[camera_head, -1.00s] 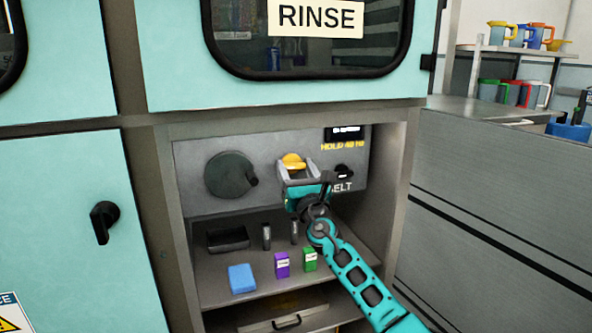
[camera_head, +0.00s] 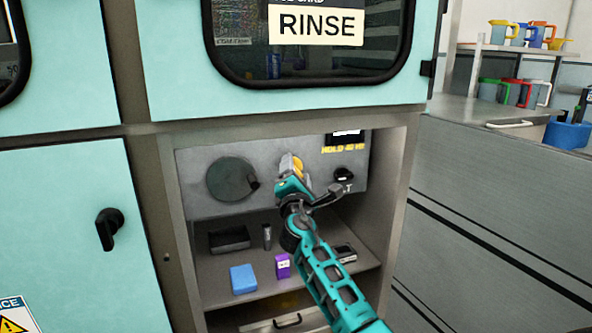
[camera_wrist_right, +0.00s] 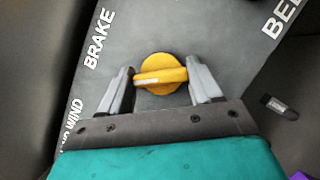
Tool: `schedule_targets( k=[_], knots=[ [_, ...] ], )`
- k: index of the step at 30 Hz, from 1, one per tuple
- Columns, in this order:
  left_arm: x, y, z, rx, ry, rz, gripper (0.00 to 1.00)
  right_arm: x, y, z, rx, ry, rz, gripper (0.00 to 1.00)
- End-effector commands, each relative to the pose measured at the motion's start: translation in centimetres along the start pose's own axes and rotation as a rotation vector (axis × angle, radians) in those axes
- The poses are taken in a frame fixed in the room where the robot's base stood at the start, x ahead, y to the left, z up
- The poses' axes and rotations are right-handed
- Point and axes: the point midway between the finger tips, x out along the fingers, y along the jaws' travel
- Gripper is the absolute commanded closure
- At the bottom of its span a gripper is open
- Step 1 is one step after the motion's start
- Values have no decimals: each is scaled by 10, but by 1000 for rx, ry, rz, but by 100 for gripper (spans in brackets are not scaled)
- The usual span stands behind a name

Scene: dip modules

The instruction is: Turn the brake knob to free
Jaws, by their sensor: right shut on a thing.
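The yellow brake knob (camera_head: 298,166) is on the grey control panel (camera_head: 208,153) inside the open bay. In the right wrist view the knob (camera_wrist_right: 160,74) is round with a raised grip bar, a pale mark towards the bar's left end. My right gripper (camera_head: 291,168) is shut on the knob; in the wrist view its two grey fingers (camera_wrist_right: 164,82) stand at the two ends of the bar. The word BRAKE (camera_wrist_right: 98,40) is printed left of the knob there. The panel's position marks are too unclear to read. My left gripper is not in view.
A dark round handwheel (camera_head: 230,179) is left of the knob, and a black BELT knob (camera_head: 345,174) is right. The shelf below holds a black tray (camera_head: 229,238), a blue block (camera_head: 243,279), a purple box (camera_head: 283,266) and a dark device (camera_head: 345,253). Bay walls flank my arm.

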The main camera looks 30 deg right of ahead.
Motion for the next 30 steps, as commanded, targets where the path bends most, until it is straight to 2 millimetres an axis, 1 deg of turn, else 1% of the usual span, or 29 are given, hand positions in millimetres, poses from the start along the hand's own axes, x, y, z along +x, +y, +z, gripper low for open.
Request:
schedule_targets(
  k=[6,15,21,30],
  knots=[
    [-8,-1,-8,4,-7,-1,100,0,2,0,194,3,-82,67],
    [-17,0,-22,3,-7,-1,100,0,3,1,422,1,-178,67],
    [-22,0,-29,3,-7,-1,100,0,2,0,530,2,-222,67],
    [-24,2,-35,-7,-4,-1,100,0,1,0,606,1,-254,67]
  ],
)
